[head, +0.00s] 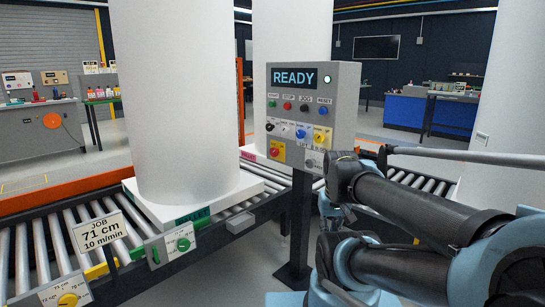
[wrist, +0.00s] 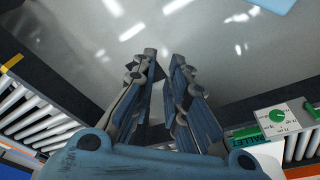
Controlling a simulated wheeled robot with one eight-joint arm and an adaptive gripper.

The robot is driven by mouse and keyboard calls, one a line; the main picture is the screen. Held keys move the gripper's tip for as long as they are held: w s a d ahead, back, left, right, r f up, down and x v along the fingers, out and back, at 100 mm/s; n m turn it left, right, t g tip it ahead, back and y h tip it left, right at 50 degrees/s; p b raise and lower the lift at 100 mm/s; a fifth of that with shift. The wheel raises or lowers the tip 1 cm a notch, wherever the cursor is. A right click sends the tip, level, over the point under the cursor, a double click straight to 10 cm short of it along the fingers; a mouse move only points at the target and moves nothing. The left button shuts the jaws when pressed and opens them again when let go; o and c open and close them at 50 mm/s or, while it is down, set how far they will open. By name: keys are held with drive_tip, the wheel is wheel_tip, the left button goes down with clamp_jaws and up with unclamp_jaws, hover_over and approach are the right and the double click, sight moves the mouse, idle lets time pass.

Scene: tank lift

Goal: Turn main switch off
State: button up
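A grey control panel (head: 341,110) on a dark post stands mid-picture in the head view, with a lit "READY" display. It carries coloured buttons and several small knobs. A red knob on a yellow plate (head: 277,151) sits low on its left, and another yellow plate with a knob (head: 322,136) is at right. The small labels are too blurred to tell which is the main switch. In the wrist view my gripper (wrist: 164,55) is open and empty, with a gap between its fingers, above the grey floor.
A roller conveyor (head: 38,241) carries a large white tank (head: 175,90) on a white pallet. A green dial (head: 183,244) is on the conveyor's side; a green dial also shows in the wrist view (wrist: 278,115).

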drive_tip(key=o, duration=0.4)
drive_tip(key=shift+s+d+r, duration=0.1)
drive_tip(key=shift+r, duration=0.15)
drive_tip(key=o, duration=0.4)
drive_tip(key=w+r, duration=0.1)
drive_tip(key=w, duration=0.1)
drive_tip(key=w+d+r+h, duration=0.2)
drive_tip(key=w, duration=0.1)
drive_tip(key=shift+w+r+m, duration=0.1)
drive_tip(key=shift+w+m, duration=0.2)
drive_tip(key=w+a+r+m+t+h, duration=0.1)
drive_tip(key=w+a+r+h, duration=0.15)
drive_tip(key=w, duration=0.85)
drive_tip(key=w+a+r+m+t+h, duration=0.15)
drive_tip(key=w+r+h, duration=0.25)
drive_tip(key=w, duration=0.6)
drive_tip(key=m+t+h, duration=0.4)
drive_tip(key=t, duration=0.4)
approach(273, 153)
drive_tip(key=shift+n, duration=0.25)
drive_tip(key=x, duration=0.9)
drive_tip(key=shift+w+f, duration=0.15)
drive_tip(key=shift+w, duration=0.1)
